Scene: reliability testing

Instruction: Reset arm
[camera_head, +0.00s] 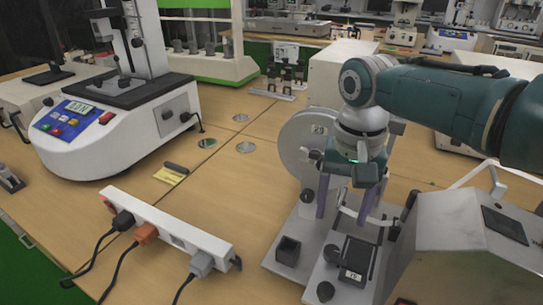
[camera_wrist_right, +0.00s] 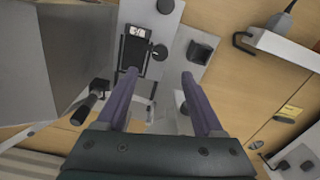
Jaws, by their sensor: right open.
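My right gripper (camera_head: 344,210) comes in from the right and points down over a grey testing machine. Its two purple fingers are apart, with nothing clearly held between them. In the right wrist view the open fingers (camera_wrist_right: 158,76) reach over the machine's base. The machine has a round grey disc (camera_head: 303,148), partly hidden behind the gripper, and a grey base with a black labelled block (camera_head: 356,260), which also shows in the wrist view (camera_wrist_right: 136,48). A black lever-like part (camera_wrist_right: 92,100) is left of the fingers there. I cannot tell which part is the arm to reset.
A grey housing (camera_head: 460,240) with a raised handle stands close on the right. A white power strip (camera_head: 168,226) with plugs and cables lies at the front left. A white tester with a blue panel (camera_head: 75,119) stands at the left. The table between them is mostly clear.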

